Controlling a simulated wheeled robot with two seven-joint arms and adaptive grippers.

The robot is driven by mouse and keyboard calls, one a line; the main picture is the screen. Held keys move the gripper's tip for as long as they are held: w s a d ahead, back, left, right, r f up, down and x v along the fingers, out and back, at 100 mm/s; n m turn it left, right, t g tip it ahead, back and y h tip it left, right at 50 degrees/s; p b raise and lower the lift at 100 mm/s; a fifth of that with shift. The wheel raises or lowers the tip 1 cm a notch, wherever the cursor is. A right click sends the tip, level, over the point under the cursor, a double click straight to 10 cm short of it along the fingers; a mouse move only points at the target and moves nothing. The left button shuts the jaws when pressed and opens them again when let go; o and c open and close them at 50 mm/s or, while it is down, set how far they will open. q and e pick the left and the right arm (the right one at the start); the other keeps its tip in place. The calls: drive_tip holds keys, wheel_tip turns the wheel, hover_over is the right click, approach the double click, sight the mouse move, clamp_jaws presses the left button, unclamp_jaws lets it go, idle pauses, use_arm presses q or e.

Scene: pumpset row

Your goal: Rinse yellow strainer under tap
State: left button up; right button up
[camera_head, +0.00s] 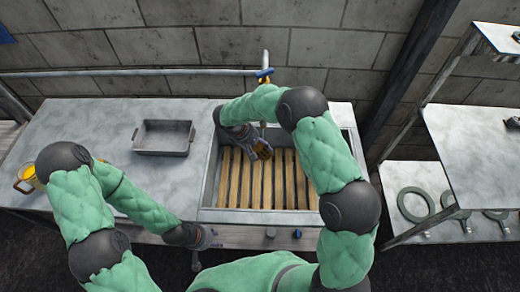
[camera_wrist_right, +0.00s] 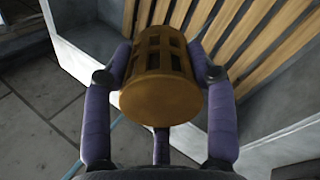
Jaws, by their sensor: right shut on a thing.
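The yellow strainer (camera_wrist_right: 160,85), a brownish-yellow cup with slots in its side, is between the two fingers of my right gripper (camera_wrist_right: 160,68). The gripper is shut on it. In the head view the strainer (camera_head: 263,149) is over the slatted sink (camera_head: 212,182), near its back and below the tap (camera_head: 265,72). The tap has a blue and yellow part. I cannot tell whether water runs. My left gripper (camera_head: 203,250) hangs at the counter's front edge, away from the strainer; its fingers are too small to read.
A grey metal tray (camera_head: 163,138) sits on the counter left of the sink. A yellow mug-like thing (camera_head: 27,178) stands at the far left, partly behind my left arm. Shelves with grey rings (camera_head: 415,205) are at the right.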

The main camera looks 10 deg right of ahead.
idle(0.5)
use_arm(q)
drive_tip(key=shift+f, duration=0.1)
idle(0.3)
drive_tip(key=shift+f+b, duration=0.2)
drive_tip(key=shift+b, duration=0.1)
idle(0.3)
idle(0.4)
drive_tip(key=shift+f, duration=0.1)
idle(0.6)
drive_tip(key=shift+f, duration=0.15)
drive_tip(key=shift+b, duration=0.3)
